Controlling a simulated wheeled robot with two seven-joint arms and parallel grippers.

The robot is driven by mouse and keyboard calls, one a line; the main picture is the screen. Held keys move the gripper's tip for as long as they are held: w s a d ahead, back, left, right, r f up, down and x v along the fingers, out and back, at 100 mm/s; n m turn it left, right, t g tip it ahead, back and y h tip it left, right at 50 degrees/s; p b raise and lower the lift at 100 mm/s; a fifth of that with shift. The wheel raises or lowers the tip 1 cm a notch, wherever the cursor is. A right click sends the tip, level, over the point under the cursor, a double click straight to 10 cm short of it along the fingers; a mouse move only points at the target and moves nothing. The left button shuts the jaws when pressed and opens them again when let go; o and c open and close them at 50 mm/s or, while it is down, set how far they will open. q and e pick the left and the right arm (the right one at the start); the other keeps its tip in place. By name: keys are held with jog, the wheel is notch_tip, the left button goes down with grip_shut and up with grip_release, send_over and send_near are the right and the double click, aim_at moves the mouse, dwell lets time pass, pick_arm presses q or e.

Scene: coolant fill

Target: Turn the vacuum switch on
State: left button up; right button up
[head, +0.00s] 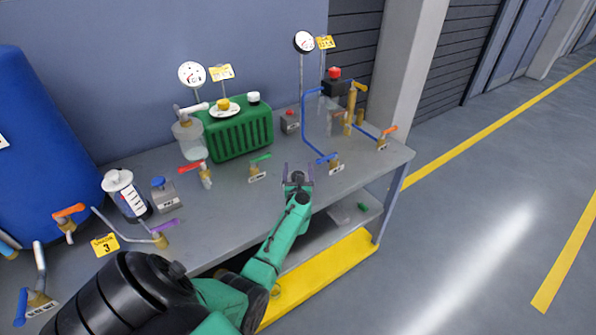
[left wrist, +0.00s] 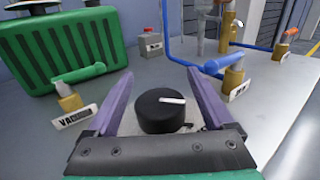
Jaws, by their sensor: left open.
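A round black knob (left wrist: 160,112) with a white pointer stands on the grey bench, between the open purple fingers of my left gripper (left wrist: 158,76) in the left wrist view. The pointer points right. No finger visibly touches the knob. In the head view my left gripper (head: 298,170) is over the bench's front edge, with the dark knob (head: 298,177) between its fingers. A plate reading VACUUM (left wrist: 76,117) lies by a green-handled valve (left wrist: 76,78), left of the knob. The knob's own label is hidden. My right gripper is not in view.
A green ribbed tank (head: 236,132) stands behind. A blue-handled valve (left wrist: 228,68) is to the right, with blue pipe (head: 305,125) beyond. A red-button box (left wrist: 150,42) stands behind the knob. Bare bench top (left wrist: 280,75) lies to the right.

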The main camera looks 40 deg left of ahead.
pick_arm(q)
jog(key=shift+c, duration=0.6)
jog(key=c, duration=1.2)
jog(key=shift+c, duration=0.2)
